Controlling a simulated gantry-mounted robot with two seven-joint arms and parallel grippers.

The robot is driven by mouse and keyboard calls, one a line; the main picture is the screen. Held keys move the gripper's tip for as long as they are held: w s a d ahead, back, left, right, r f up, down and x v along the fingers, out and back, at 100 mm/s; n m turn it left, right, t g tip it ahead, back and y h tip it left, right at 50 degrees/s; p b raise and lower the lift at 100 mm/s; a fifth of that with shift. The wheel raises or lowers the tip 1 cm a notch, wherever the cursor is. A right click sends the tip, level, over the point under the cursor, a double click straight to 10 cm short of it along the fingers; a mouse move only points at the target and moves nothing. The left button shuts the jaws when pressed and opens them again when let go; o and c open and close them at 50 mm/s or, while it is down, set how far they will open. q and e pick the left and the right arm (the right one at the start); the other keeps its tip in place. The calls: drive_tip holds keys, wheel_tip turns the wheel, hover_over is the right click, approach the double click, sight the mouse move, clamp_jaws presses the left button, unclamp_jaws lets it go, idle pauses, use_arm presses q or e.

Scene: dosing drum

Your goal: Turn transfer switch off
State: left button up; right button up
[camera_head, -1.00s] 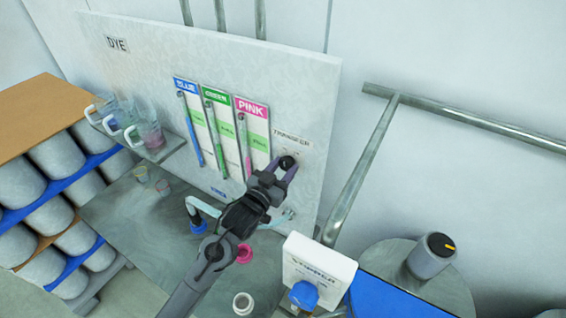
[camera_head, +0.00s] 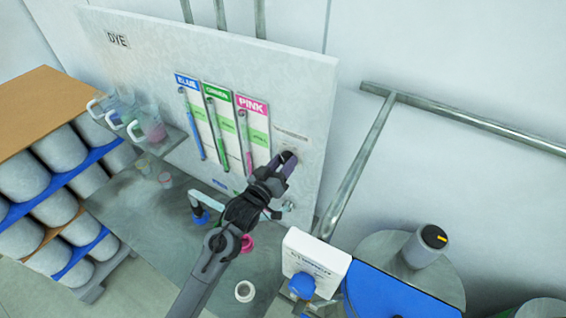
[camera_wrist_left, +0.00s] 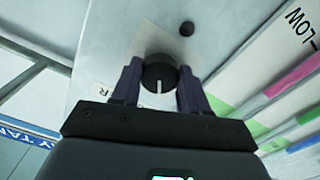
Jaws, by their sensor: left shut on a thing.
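The transfer switch is a small round black knob (camera_head: 286,156) on the white dye panel (camera_head: 345,85), below a small label and right of the PINK column. In the left wrist view the knob (camera_wrist_left: 159,73) has a white line pointing toward the gripper's palm at the bottom of the picture. My left gripper (camera_head: 289,160) is shut on the knob, with one purple finger on each side of it. Its fingers also show in the left wrist view (camera_wrist_left: 160,85). The gripper partly hides the knob in the head view. My right gripper is not in view.
Blue, green and pink gauge columns (camera_head: 215,125) stand left of the knob. Measuring jugs (camera_head: 125,112) sit on a shelf at the left.

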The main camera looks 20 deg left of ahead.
use_arm(q)
drive_tip(key=o, duration=1.1)
drive_tip(key=shift+c, duration=0.2)
drive_tip(key=shift+s, duration=0.15)
drive_tip(key=s+a+b, duration=0.2)
drive_tip(key=s, duration=0.8)
drive_tip(key=shift+s+b, duration=0.2)
drive_tip(key=shift+b, duration=0.2)
